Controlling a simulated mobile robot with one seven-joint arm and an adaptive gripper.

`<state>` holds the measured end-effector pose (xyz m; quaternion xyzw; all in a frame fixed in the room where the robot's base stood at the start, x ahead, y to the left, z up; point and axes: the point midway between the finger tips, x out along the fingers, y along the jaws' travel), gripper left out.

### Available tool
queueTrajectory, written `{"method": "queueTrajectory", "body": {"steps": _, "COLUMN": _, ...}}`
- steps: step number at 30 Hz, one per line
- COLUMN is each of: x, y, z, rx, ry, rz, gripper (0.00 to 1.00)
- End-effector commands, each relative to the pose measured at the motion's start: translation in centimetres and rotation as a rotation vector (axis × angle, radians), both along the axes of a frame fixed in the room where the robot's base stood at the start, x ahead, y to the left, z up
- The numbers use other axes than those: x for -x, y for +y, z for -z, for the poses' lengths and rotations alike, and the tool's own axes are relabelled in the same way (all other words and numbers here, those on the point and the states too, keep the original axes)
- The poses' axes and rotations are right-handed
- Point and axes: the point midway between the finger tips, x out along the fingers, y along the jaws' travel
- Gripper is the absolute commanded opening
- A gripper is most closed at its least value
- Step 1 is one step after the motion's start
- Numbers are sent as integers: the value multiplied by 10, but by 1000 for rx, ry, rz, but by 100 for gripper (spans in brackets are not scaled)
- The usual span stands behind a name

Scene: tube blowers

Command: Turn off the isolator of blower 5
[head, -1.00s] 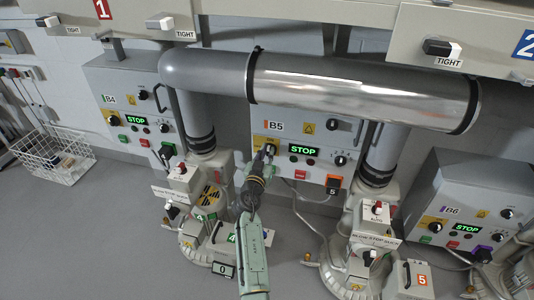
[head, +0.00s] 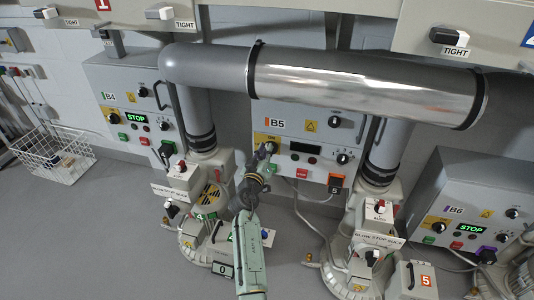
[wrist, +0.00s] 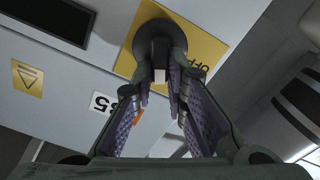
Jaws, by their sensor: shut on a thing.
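The B5 control box (head: 312,130) hangs on the wall in the middle of the head view. Its isolator is a dark round knob on a yellow plate (head: 261,139), at the box's left side, partly hidden by my gripper (head: 264,158). In the wrist view the knob (wrist: 160,42) sits on the yellow plate (wrist: 205,40), where "OFF" can be read in part. My gripper (wrist: 166,85) is shut on the knob's narrow grip, one finger on each side. The B5 display (head: 304,148) is dark.
Box B4 (head: 107,88) at left and box B6 (head: 455,195) at right show green STOP displays. A large grey and silver pipe (head: 350,90) runs just above B5. Blower units and cables stand below; a white wire basket (head: 45,160) is at far left.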

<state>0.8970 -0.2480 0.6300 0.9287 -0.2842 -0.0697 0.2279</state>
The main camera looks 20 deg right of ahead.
Motion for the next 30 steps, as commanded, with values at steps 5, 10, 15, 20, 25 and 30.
{"method": "queueTrajectory", "body": {"steps": 5, "x": -2, "y": 3, "z": 3, "rx": 139, "ry": 94, "rz": -1, "gripper": 0}}
{"method": "queueTrajectory", "body": {"steps": 10, "x": -3, "y": 4, "z": 4, "rx": 273, "ry": 185, "rz": 0, "gripper": 0}}
{"method": "queueTrajectory", "body": {"steps": 15, "x": -4, "y": 6, "z": 6, "rx": 407, "ry": 276, "rz": -1, "gripper": 0}}
{"method": "queueTrajectory", "body": {"steps": 20, "x": -5, "y": 7, "z": 8, "rx": 533, "ry": 360, "rz": -1, "gripper": 0}}
{"method": "queueTrajectory", "body": {"steps": 25, "x": -5, "y": 8, "z": 10, "rx": 659, "ry": 445, "rz": -1, "gripper": 0}}
{"method": "queueTrajectory", "body": {"steps": 30, "x": -5, "y": 8, "z": 13, "rx": 763, "ry": 517, "rz": 0, "gripper": 0}}
